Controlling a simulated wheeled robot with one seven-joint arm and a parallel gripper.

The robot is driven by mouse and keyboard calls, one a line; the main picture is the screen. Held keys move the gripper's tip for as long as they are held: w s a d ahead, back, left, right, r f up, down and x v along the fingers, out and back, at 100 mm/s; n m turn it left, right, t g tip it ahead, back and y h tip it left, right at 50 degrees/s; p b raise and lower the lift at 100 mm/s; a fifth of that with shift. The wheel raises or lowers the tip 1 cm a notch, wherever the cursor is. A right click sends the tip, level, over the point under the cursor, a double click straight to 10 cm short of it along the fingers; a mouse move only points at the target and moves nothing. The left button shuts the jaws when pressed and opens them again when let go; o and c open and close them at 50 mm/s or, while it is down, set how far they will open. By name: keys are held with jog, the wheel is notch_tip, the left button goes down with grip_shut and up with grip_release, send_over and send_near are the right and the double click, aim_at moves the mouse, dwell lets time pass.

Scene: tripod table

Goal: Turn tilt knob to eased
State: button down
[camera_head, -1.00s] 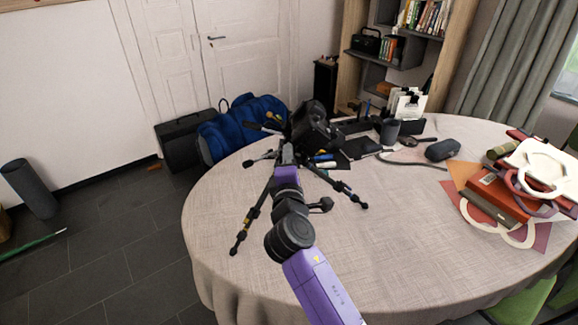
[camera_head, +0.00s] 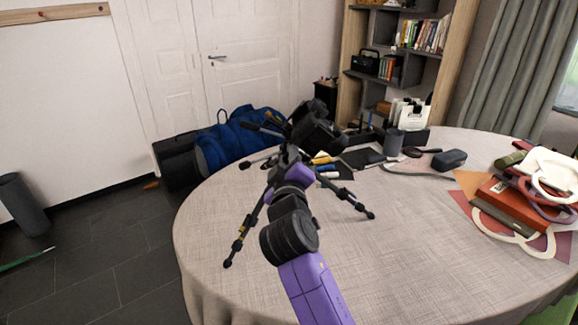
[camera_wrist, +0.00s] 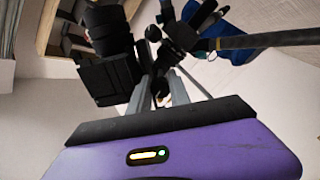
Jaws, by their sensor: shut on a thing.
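A black camera (camera_head: 318,128) sits tilted on a black tripod (camera_head: 255,222) that stands on the round table. Its dark body also shows at the left of the wrist view (camera_wrist: 105,45). The tripod head (camera_wrist: 182,32) is at the top of the wrist view, with a long handle (camera_wrist: 275,40) running right. My gripper (camera_wrist: 161,84) reaches into the head from the near side and is shut on a small part there, apparently the tilt knob. The knob is mostly hidden between the fingers, and its setting cannot be read. In the head view my purple wrist covers the grip.
The round table (camera_head: 400,250) has a clear front. Pens, a dark cup (camera_head: 393,142) and a dark case (camera_head: 449,159) lie behind and right of the tripod. Books and cut-outs (camera_head: 510,195) are piled at the right. A blue bag (camera_head: 238,138) stands behind the table.

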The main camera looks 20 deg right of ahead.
jog(key=shift+m+b, duration=0.3)
jog(key=shift+m, duration=0.3)
jog(key=c, duration=1.2)
grip_release()
jog(key=shift+s, duration=0.1)
